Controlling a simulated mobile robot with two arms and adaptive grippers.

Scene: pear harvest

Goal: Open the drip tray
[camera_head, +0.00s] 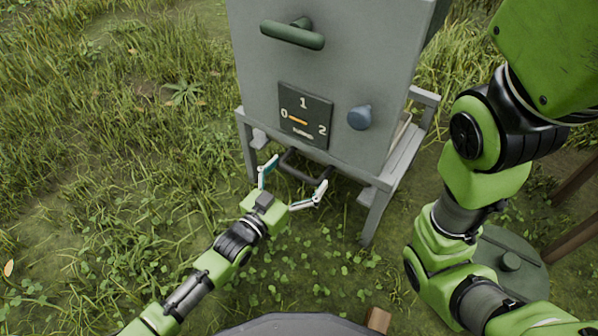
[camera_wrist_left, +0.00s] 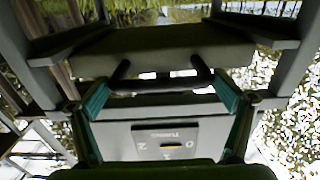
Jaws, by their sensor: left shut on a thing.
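The drip tray's dark bar handle (camera_head: 300,174) sticks out low under the front of a grey cabinet (camera_head: 340,55). The left wrist view, upside down, shows this handle (camera_wrist_left: 160,85) on the dark front of the drip tray (camera_wrist_left: 165,48). My left gripper (camera_head: 297,171) has its fingers at the two ends of the handle, shut on it across its width, with a wide span between them. Its teal fingers also show in the wrist view. Most of the tray is hidden under the cabinet in the head view. My right arm is at the right; its gripper is out of view.
The cabinet front has a green bar handle (camera_head: 292,35), a dial plate marked 0, 1, 2 (camera_head: 305,115) and a blue-grey knob (camera_head: 360,117). It stands on a grey legged frame (camera_head: 376,215). A round green lid (camera_head: 505,262) lies at the right. Grass is open at left.

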